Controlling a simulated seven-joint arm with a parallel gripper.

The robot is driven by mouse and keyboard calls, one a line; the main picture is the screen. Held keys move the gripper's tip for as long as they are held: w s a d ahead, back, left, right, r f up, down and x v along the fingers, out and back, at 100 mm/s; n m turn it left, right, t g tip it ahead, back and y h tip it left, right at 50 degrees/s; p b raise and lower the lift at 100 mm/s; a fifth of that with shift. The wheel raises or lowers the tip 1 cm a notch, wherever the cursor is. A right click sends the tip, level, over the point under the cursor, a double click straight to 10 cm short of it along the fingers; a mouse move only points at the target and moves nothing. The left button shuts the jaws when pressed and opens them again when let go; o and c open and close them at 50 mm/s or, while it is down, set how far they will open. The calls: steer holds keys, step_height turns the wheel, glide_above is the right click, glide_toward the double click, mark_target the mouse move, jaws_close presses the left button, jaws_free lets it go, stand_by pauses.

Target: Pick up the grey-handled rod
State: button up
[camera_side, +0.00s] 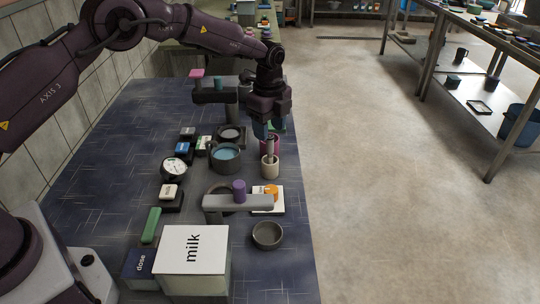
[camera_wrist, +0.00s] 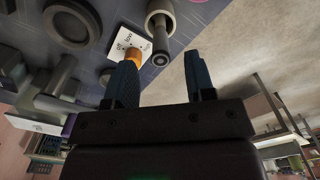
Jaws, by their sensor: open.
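The grey-handled rod (camera_side: 270,146) stands upright in a cream cup (camera_side: 270,168) near the table's right edge. In the wrist view the rod (camera_wrist: 160,42) shows end-on, leaning out of the round mouth of the cup (camera_wrist: 154,10). My gripper (camera_side: 268,133) is above the cup, pointing down, with its blue fingers near the rod's top. In the wrist view my gripper (camera_wrist: 161,62) is open, and the rod's end lies in line with the gap between the fingertips. I cannot tell whether a finger touches it.
A blue-filled pot (camera_side: 226,155) stands to the left. Open floor lies right.

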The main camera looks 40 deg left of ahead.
mark_target(270, 136)
steer(key=shift+d+f, duration=0.1)
steer(key=shift+f, duration=2.6)
steer(key=c, duration=0.9)
